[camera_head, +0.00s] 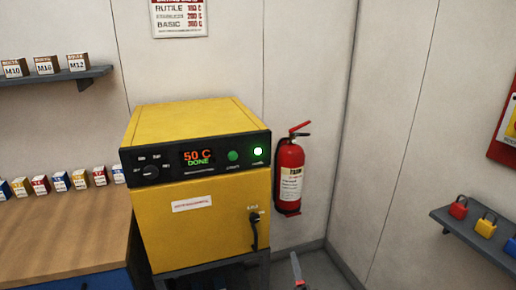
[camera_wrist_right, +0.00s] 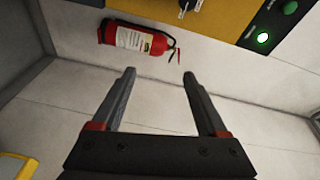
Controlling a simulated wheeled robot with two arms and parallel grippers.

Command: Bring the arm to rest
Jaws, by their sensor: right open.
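My right gripper (camera_wrist_right: 160,78) is open and empty in the wrist view, with its two dark fingers apart. In the head view only a small piece of it (camera_head: 297,268) shows at the bottom edge, below and to the right of the yellow oven (camera_head: 200,235). The oven's door is closed, and its display reads 50 C DONE with a green light on. A corner of the oven also shows at the top of the wrist view (camera_wrist_right: 225,15). My left gripper is in neither view.
A red fire extinguisher (camera_head: 290,178) hangs on the wall right of the oven. A wooden bench (camera_head: 65,235) with small boxes stands at left, below a shelf (camera_head: 50,78). A shelf with padlocks (camera_head: 470,238) is at right. The floor between is clear.

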